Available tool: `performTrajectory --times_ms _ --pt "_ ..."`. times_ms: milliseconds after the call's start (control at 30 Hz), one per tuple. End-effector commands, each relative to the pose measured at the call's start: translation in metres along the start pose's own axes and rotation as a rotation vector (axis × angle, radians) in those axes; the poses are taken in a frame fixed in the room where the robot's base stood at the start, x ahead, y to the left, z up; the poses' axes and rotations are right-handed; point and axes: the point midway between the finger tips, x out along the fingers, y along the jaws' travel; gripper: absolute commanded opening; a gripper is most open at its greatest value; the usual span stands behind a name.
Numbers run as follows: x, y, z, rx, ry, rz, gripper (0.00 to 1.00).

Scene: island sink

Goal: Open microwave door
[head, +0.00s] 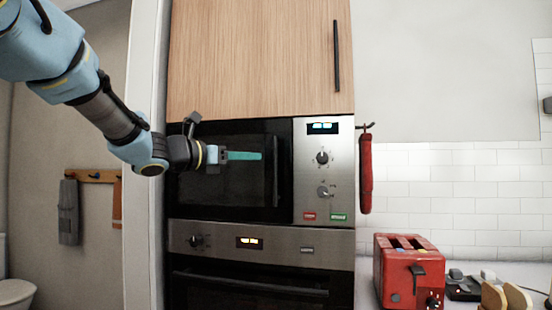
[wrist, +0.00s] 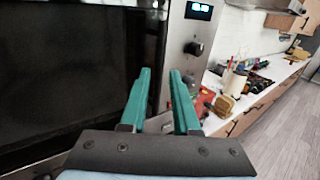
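The microwave (head: 235,135) is built in below the wooden cabinet; its black door looks closed. Its dark vertical handle (head: 276,171) runs along the door's right edge, left of the steel control panel (head: 323,200). My gripper (head: 262,156) is in front of the door with its teal fingers pointing right, tips close to the handle. In the wrist view my gripper (wrist: 160,72) has its two fingers apart, with the handle (wrist: 158,50) seen beyond and between the tips. I cannot tell whether they touch it. Nothing is held.
An oven (head: 250,285) sits directly below the microwave. A wooden cabinet door (head: 255,60) is above. A red toaster (head: 408,270) stands on the counter at right, and a red mitt (head: 365,172) hangs beside the panel. A white wall edge (head: 145,230) is at left.

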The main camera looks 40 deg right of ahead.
Motion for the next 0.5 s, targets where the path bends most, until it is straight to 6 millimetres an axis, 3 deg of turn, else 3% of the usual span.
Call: performTrajectory --times_ms 300,500 --pt "0.059 -0.001 0.002 -0.001 0.003 -0.002 0.30" --pt "0.085 0.000 0.001 0.001 0.004 -0.001 0.30"
